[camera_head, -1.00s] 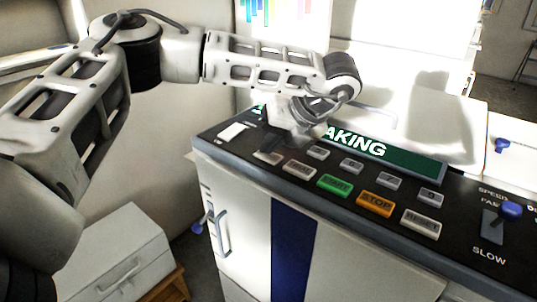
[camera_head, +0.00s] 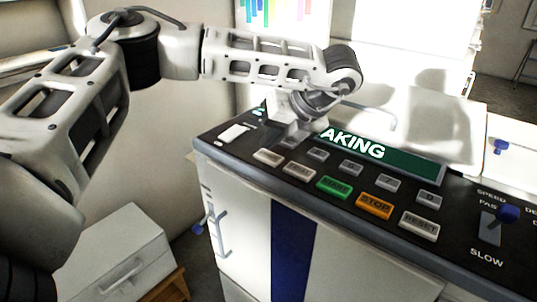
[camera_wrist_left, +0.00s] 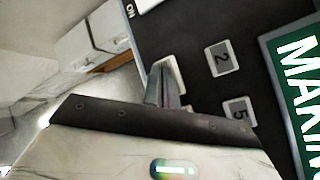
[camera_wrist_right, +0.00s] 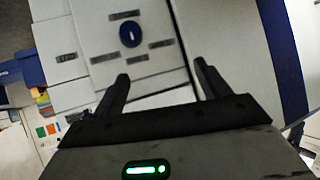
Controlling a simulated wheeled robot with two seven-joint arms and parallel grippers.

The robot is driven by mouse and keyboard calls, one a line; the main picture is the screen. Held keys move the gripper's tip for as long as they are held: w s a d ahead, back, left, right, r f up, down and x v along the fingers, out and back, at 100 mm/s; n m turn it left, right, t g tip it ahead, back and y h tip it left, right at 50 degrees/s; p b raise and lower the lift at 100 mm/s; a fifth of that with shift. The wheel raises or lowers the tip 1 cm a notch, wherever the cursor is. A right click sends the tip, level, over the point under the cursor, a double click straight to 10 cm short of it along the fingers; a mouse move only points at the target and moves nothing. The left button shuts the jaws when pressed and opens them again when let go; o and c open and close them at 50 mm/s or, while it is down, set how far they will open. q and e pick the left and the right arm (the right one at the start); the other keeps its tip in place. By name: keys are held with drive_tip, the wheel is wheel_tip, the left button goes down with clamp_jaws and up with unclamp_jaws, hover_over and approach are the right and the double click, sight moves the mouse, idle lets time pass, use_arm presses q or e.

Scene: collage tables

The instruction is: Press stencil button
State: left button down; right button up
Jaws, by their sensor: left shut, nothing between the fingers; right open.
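The machine's dark control panel (camera_head: 308,182) carries a row of buttons in the head view. A pale button (camera_head: 268,157) is at the row's left end, beside another pale button (camera_head: 299,170); I cannot read their labels. My left gripper (camera_head: 289,138) is shut and empty, just behind and above the left-end button. In the left wrist view its closed fingers (camera_wrist_left: 163,85) partly cover a pale button (camera_wrist_left: 178,75). The green display (camera_head: 380,154) reads "AKING", its left end hidden by my gripper; the left wrist view shows "MAKIN". My right gripper (camera_wrist_right: 160,75) is open and empty.
A green START button (camera_head: 334,187), an orange STOP button (camera_head: 375,205) and a RESET button (camera_head: 419,223) lie further right. A blue-knobbed speed lever (camera_head: 507,215) stands at the right. A white box (camera_head: 115,258) is at lower left.

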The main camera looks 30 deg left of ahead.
sight(271, 157)
use_arm(q)
drive_tip(key=shift+r+p, duration=1.2)
drive_tip(key=shift+r, duration=1.35)
